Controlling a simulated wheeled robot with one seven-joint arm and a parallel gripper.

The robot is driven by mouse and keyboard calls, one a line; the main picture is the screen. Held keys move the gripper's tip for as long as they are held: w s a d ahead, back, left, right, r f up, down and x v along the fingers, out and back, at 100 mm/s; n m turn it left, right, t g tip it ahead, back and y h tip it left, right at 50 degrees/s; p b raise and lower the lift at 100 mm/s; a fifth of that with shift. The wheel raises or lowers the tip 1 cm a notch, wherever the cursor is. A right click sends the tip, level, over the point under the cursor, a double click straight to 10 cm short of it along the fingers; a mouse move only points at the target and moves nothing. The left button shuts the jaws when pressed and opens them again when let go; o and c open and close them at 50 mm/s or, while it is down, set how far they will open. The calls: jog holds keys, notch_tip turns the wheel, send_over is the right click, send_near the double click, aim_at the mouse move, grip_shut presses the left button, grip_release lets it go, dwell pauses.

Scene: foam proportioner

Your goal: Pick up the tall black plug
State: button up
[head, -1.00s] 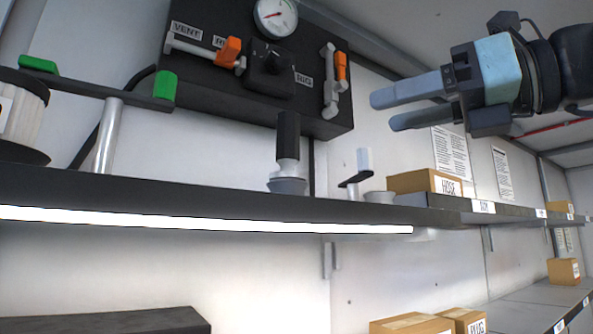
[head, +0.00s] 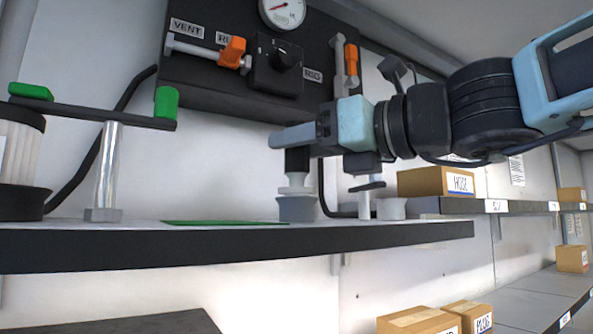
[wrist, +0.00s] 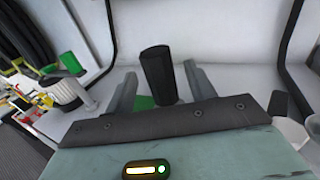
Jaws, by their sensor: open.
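The tall black plug (head: 297,160) stands upright on a white and grey base on the shelf in the head view, its top hidden behind my gripper. In the wrist view the plug (wrist: 158,72) is a black ridged cylinder between my two fingers. My gripper (head: 285,138) reaches in from the right at the height of the plug's upper part. In the wrist view my gripper (wrist: 158,88) is open, with a finger on each side of the plug and a gap visible on the left.
The black panel (head: 205,80) with gauge, knob and orange-handled valves is mounted behind. A T-handled post (head: 108,165) with green ends stands at left. A HOSE box (head: 436,181) is farther right.

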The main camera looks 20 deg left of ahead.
jog(key=shift+x, duration=0.8)
jog(key=c, duration=1.1)
jog(key=shift+r, duration=0.15)
notch_tip(320, 180, up, 28)
jog(key=p, duration=1)
jog(key=shift+d, duration=0.1)
